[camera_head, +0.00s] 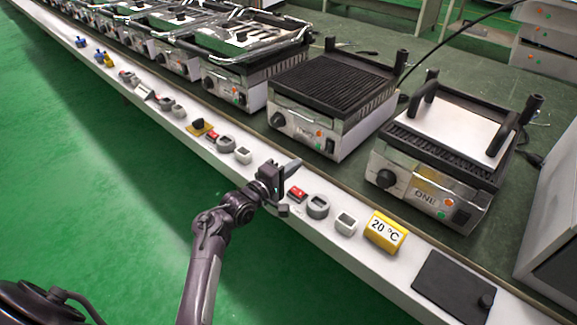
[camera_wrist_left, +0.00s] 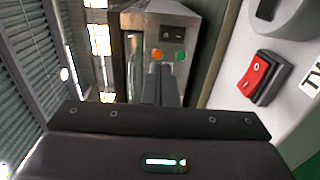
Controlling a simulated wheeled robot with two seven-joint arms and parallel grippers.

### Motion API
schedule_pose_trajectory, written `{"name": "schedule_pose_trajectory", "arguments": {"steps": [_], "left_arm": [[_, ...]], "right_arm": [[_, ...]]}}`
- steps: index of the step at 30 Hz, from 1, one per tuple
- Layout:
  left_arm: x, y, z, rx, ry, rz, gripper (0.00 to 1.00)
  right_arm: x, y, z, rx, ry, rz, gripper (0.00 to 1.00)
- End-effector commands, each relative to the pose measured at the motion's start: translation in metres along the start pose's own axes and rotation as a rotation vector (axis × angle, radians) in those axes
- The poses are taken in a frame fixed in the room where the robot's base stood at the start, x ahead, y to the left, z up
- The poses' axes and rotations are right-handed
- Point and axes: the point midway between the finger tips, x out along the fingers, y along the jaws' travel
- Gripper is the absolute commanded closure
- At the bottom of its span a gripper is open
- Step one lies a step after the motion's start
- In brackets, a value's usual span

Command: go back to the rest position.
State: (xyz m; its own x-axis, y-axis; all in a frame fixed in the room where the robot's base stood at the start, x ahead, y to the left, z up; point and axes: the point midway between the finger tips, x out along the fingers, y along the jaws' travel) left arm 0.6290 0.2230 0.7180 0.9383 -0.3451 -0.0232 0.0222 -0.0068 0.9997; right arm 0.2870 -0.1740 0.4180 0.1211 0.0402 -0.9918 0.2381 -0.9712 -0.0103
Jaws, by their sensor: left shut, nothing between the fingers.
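My left gripper (camera_head: 291,166) reaches in from the lower left in the head view, over the white front ledge (camera_head: 330,245) of the bench. Its fingers are shut together with nothing between them. It is near the red switch (camera_head: 298,193), apart from the grills. In the left wrist view the shut fingers (camera_wrist_left: 161,84) point toward a grill's front panel (camera_wrist_left: 172,35) with an orange and a green light. The red rocker switch (camera_wrist_left: 260,78) shows at the right there. My right gripper does not show in either view.
Several contact grills stand along the green bench, including a ribbed grill (camera_head: 332,95) and one with a white plate (camera_head: 455,125). A yellow 20 °C display (camera_head: 385,232) and a black plate (camera_head: 452,286) are on the ledge. The green floor (camera_head: 90,200) at left is clear.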

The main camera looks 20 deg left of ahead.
Motion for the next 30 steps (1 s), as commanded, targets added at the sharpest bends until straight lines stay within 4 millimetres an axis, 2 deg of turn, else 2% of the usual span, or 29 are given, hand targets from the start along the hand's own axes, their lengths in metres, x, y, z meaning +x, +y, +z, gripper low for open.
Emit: {"name": "schedule_pose_trajectory", "arguments": {"steps": [6,22,26,29,30], "left_arm": [[-0.013,0.001,0.000,0.001,0.000,-0.001,1.00],[-0.015,-0.002,0.000,0.027,0.003,-0.020,1.00],[-0.029,-0.018,0.003,0.220,0.015,-0.163,1.00],[-0.056,-0.038,0.011,0.482,0.000,-0.367,1.00],[-0.070,-0.044,0.016,0.595,-0.022,-0.458,1.00]], "right_arm": [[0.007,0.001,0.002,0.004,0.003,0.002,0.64],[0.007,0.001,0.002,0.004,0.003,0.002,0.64],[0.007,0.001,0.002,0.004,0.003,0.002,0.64],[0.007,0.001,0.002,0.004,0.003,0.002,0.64],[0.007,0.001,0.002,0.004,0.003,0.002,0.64]]}}
